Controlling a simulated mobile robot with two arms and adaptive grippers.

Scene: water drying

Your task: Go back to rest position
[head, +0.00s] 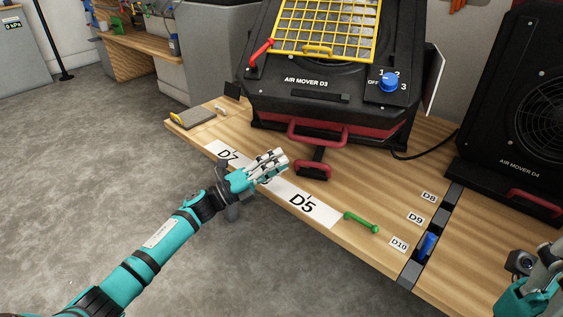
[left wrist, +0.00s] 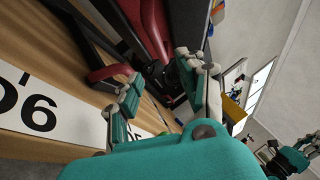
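My left arm reaches in from the left in the head view. Its teal and grey gripper (head: 274,162) is over the front edge of the wooden bench, above the white label strip between D7 and D5. In the left wrist view its two fingers (left wrist: 166,92) stand apart with nothing held between them, and the D6 label shows beside them. My right gripper (head: 543,284) is only partly in view at the lower right corner of the head view. Its fingertips are not clear, so I cannot tell whether it is open.
The wooden bench (head: 390,180) carries air mover D3 (head: 310,100) with a yellow grid (head: 325,28) on top, and air mover D4 (head: 515,130). A green handle-like piece (head: 361,222) lies near D5. A blue piece (head: 427,245) sits by D10. Grey floor (head: 110,170) is open at left.

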